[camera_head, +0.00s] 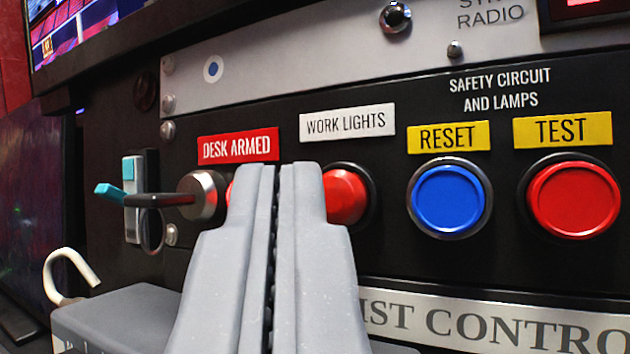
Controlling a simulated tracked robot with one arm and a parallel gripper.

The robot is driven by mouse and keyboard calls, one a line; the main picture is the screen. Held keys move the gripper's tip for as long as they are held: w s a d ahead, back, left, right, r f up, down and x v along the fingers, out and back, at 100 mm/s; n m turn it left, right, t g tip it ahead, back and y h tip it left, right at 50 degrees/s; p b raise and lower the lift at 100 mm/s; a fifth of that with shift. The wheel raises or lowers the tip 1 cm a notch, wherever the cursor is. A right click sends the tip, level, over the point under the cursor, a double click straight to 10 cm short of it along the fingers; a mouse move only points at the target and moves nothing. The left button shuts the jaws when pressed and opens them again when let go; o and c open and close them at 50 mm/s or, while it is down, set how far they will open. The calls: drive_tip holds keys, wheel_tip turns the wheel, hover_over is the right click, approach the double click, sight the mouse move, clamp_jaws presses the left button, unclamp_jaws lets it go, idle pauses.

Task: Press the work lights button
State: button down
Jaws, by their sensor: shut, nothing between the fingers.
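The work lights button (345,195) is a red round button in a black collar, under the white label "WORK LIGHTS" (347,123). My gripper (277,170) is shut and empty, its grey fingers pointing at the panel. Its fingertips overlap the left part of the work lights button in the picture and hide that part. I cannot tell whether they touch the panel or any button. Left of the fingertips, a sliver of another red part (229,192) shows under the red "DESK ARMED" label (237,148), mostly hidden by the fingers.
A blue button (448,198) under "RESET" and a red button (573,199) under "TEST" sit to the right. A key switch (203,197) sticks out at left, beside a cyan-tipped lever (110,190). A white hook (68,268) is at lower left. A screen (70,25) is above.

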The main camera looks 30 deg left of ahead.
drive_tip(key=s, duration=0.4)
drive_tip(key=shift+s+r+b, duration=0.3)
drive_tip(key=shift+r+b, duration=0.05)
drive_tip(key=s+d+r+m+g+h, duration=0.1)
drive_tip(key=s+d+r+m+h, duration=0.1)
drive_tip(key=r+h, duration=0.5)
drive_tip(key=s+d+r+m+h, duration=0.1)
drive_tip(key=d+r+h, duration=0.15)
drive_tip(key=r, duration=0.85)
drive_tip(key=s+a+r+g, duration=0.1)
drive_tip(key=s+r, duration=0.2)
drive_tip(key=s, duration=0.4)
drive_tip(key=s+a+r+m+g+h+p, duration=0.1)
drive_tip(key=s+a+r+g, duration=0.1)
drive_tip(key=s, duration=0.4)
drive_tip(key=s+a+r+g, duration=0.1)
drive_tip(key=s+a+r, duration=0.1)
drive_tip(key=s+r, duration=0.2)
drive_tip(key=s, duration=0.3)
drive_tip(key=shift+s+a+r+m, duration=0.15)
drive_tip(key=shift+s+r+m, duration=0.15)
drive_tip(key=shift+m, duration=0.1)
